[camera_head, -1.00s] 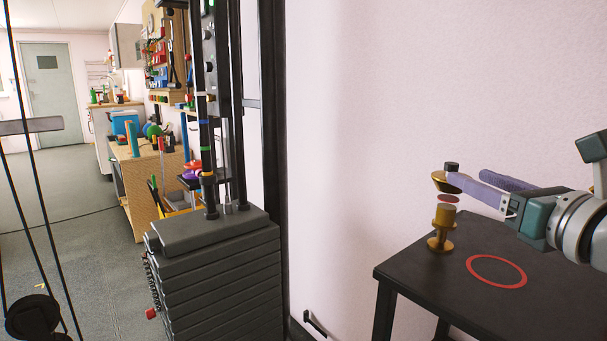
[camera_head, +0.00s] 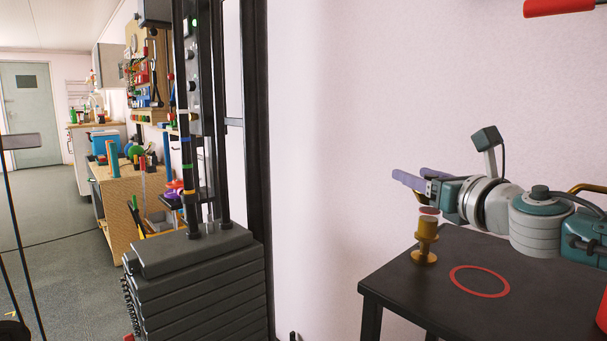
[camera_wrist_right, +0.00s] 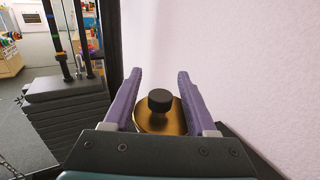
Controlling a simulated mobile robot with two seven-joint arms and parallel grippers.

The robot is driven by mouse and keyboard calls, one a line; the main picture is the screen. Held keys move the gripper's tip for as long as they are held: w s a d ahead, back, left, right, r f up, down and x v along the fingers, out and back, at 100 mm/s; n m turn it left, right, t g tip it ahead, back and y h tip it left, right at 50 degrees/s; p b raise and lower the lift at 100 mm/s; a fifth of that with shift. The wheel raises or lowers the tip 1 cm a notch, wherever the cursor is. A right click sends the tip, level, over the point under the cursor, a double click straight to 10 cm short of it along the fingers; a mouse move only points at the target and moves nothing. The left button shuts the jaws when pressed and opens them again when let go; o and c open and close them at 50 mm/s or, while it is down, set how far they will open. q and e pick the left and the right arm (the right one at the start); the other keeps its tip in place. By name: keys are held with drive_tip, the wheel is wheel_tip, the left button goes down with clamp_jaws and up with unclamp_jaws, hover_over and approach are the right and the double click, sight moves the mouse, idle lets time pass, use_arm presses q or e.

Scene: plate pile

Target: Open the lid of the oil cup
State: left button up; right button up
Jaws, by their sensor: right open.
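The oil cup (camera_head: 424,238) is a gold cup on a stem and round foot, upright on the dark table's left part. A reddish disc (camera_head: 429,211) shows just above its top. My right gripper (camera_head: 404,180) is above the cup, its purple fingers open and pointing left. In the right wrist view, the gold lid with a black knob (camera_wrist_right: 159,99) shows between the open fingers (camera_wrist_right: 158,85). Whether they touch it, I cannot tell. In the head view I cannot make out the lid; the hand may hide it. My left gripper is not in view.
The dark table (camera_head: 400,287) bears a red ring (camera_head: 480,281) right of the cup. A pale wall (camera_head: 340,150) stands behind. A weight stack (camera_head: 200,285) stands left of the table. A red object (camera_head: 558,6) shows at the top right edge.

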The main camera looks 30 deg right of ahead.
clamp_jaws()
idle(0.4)
